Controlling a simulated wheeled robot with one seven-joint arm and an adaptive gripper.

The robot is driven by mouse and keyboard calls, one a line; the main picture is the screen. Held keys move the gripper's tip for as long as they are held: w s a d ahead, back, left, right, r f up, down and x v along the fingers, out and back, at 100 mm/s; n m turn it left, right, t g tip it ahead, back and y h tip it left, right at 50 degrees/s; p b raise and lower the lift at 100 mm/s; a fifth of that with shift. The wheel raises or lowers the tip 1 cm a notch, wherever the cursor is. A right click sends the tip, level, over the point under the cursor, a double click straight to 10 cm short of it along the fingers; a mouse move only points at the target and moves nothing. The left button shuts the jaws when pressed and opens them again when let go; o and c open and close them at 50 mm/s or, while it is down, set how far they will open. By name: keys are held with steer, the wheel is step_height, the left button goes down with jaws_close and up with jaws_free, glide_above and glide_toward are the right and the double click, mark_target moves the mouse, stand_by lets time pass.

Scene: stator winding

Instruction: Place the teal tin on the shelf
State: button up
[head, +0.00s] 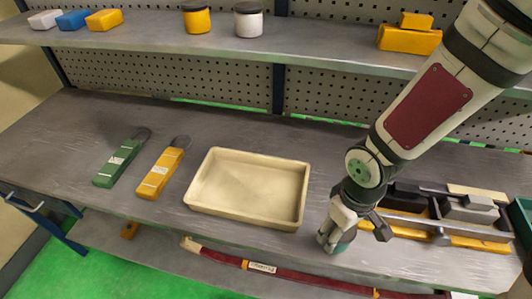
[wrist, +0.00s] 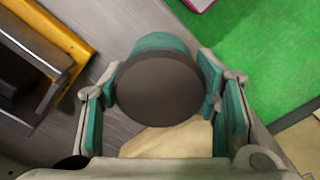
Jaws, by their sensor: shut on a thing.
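The teal tin (wrist: 165,44) has a round dark grey-brown top and a teal side. It sits between the two fingers of my gripper (wrist: 160,92) in the wrist view, and the gripper is shut on it. In the head view my gripper (head: 348,232) is low at the front edge of the bench, right of the tray, and a bit of the teal tin (head: 334,244) shows there, mostly hidden by the fingers. The shelf (head: 320,48) runs along the back above the bench.
A yellow jar (head: 196,20) and a white jar (head: 248,22) stand on the shelf, with boxes at both ends and free room right of the white jar. A cream tray (head: 246,217) lies on the bench (head: 235,125). A dark organizer (head: 405,225) is close right of my gripper.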

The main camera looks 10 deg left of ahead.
steer(key=w, duration=1.2)
steer(key=w+p, duration=0.1)
steer(key=w, duration=0.5)
steer(key=shift+w+d, duration=0.3)
steer(key=shift+w, duration=0.05)
steer(key=shift+f+p, duration=0.35)
steer(key=shift+f, duration=1.4)
steer(key=shift+f, duration=0.1)
steer(key=o, duration=1.5)
steer(key=shift+c, duration=0.2)
step_height(320, 180, up, 12)
steer(key=shift+r+b, duration=0.2)
steer(key=shift+b, duration=0.25)
